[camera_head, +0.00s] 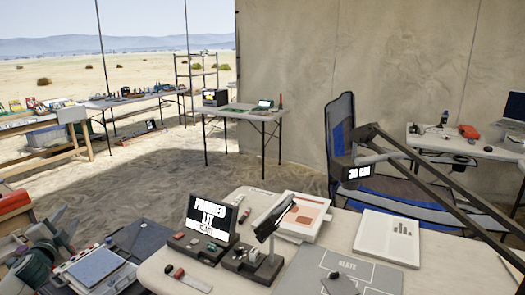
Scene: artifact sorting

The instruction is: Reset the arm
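My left gripper (62,228) is at the lower left corner, at the end of my grey-green arm (35,262). It is beside a dark case with a pale, flat top (96,267) and left of the near table (320,262). It is small and dark here, and I cannot make out whether its fingers are apart. No object shows clearly in it. My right gripper is not in view.
The near table holds a sign block (210,217), a dark device (252,262), papers (388,238) and a grey mat (375,272). A dark jointed bar (430,180) crosses at right. A blue chair (390,190) stands behind. Sandy floor (150,180) is open beyond.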

